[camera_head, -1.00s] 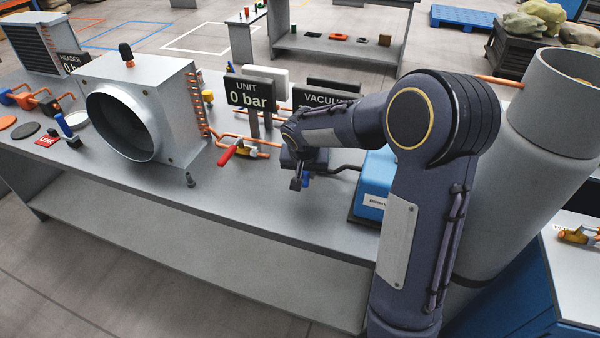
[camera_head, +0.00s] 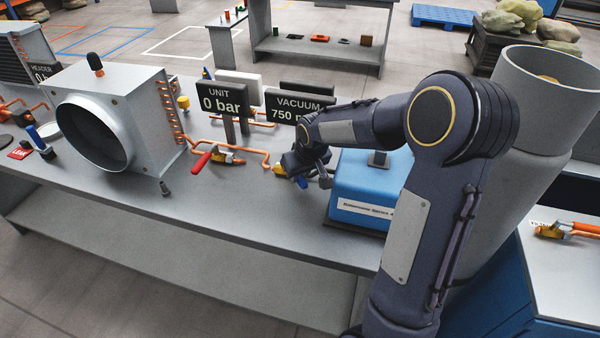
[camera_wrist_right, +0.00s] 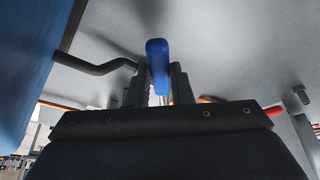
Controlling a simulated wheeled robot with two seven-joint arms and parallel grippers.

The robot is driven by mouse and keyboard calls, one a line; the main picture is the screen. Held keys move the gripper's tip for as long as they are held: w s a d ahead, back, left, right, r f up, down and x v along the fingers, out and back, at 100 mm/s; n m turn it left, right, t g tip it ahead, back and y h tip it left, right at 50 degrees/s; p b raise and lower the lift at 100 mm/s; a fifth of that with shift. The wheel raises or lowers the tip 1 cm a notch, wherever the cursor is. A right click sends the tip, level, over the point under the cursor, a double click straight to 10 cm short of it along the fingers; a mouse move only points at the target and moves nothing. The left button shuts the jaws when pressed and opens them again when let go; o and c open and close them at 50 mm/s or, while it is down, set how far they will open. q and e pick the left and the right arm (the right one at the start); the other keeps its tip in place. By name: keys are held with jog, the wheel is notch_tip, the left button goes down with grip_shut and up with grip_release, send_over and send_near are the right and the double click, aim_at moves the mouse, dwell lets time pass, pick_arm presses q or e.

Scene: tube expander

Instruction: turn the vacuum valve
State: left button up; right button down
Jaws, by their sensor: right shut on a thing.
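The vacuum valve has a yellow body (camera_head: 280,168) on the bench, beside the blue pump (camera_head: 362,208), and is partly covered by my right gripper (camera_head: 303,177). Its blue handle (camera_wrist_right: 158,62) stands between the two fingers of my right gripper (camera_wrist_right: 160,85) in the right wrist view, and the gripper is shut on it. In the head view the handle is mostly hidden by the gripper. The vacuum sign (camera_head: 292,105) behind the gripper reads 750, its unit partly covered by my arm. My left gripper is not in view.
A second valve with a red handle (camera_head: 202,162) sits left of the gripper, under the UNIT sign (camera_head: 221,99) showing 0 bar. Copper pipe (camera_head: 235,147) runs between the valves. A grey finned unit (camera_head: 118,110) stands further left. The front bench strip (camera_head: 250,215) is clear.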

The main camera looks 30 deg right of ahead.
dwell(0.3)
jog(key=c, duration=1.3)
grip_release()
